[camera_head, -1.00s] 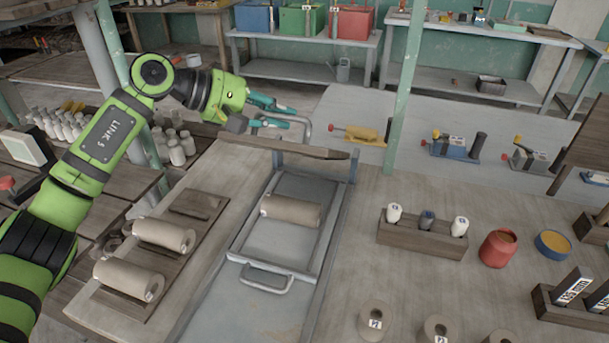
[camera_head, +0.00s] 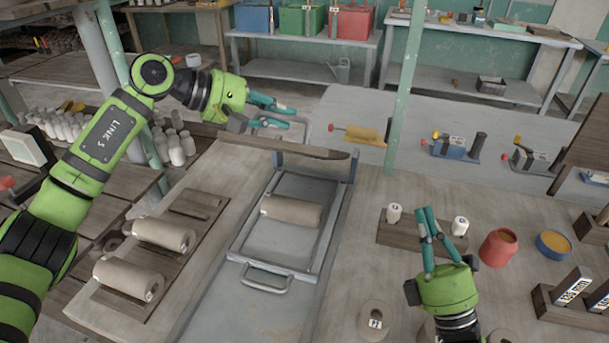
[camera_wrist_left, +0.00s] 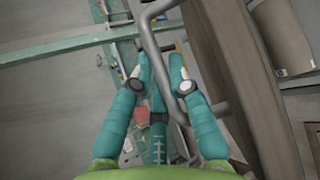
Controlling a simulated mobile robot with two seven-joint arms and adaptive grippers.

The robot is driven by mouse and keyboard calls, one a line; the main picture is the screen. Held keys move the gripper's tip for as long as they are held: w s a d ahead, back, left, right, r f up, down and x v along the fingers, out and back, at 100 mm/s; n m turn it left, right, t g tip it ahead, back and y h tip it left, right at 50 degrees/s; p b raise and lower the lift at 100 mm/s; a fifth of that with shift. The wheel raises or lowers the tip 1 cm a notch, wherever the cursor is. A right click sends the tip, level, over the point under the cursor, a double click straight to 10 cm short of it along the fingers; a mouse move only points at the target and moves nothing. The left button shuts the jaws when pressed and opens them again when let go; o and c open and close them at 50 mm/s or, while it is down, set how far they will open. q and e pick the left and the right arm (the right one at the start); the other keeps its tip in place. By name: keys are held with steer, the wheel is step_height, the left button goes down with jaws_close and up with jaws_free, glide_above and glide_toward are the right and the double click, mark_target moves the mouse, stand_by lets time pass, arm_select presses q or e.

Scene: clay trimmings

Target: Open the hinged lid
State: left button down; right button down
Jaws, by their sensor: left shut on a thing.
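A brown wooden panel (camera_head: 312,151), seemingly the hinged lid, shows nearly edge-on at the back of a grey frame (camera_head: 318,263). Its metal handle (camera_head: 306,130) is on the far side and also shows in the left wrist view (camera_wrist_left: 179,85) beside the brown panel (camera_wrist_left: 245,60). My left gripper (camera_head: 288,116) is shut on this handle; its fingertips (camera_wrist_left: 160,68) lie around the bar in the wrist view. My right gripper (camera_head: 425,212) is over the bottle rack, fingertips close together. It hides the middle bottle, and I cannot tell whether it grips anything.
A clay-coloured roll (camera_head: 291,210) lies inside the grey frame, which has a front handle (camera_head: 264,281). Two more rolls (camera_head: 164,235) lie on a board at left. A bottle rack (camera_head: 391,233), red pot (camera_head: 498,247) and blue bowl (camera_head: 553,243) stand at right. A green post (camera_head: 404,90) rises behind.

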steer(key=w+a+f+n+g+y, duration=0.15)
steer(key=a+n+g+y, duration=0.35)
steer(key=a+n+y, duration=0.55)
steer(key=w+a+r+h, duration=0.2)
steer(key=w+a+r, duration=0.3)
steer(key=a, duration=0.3)
steer(key=shift+w+a+n+g, duration=0.25)
steer(key=shift+w+n+g, duration=0.05)
steer(key=shift+w+n, duration=0.15)
steer(key=shift+h, duration=0.25)
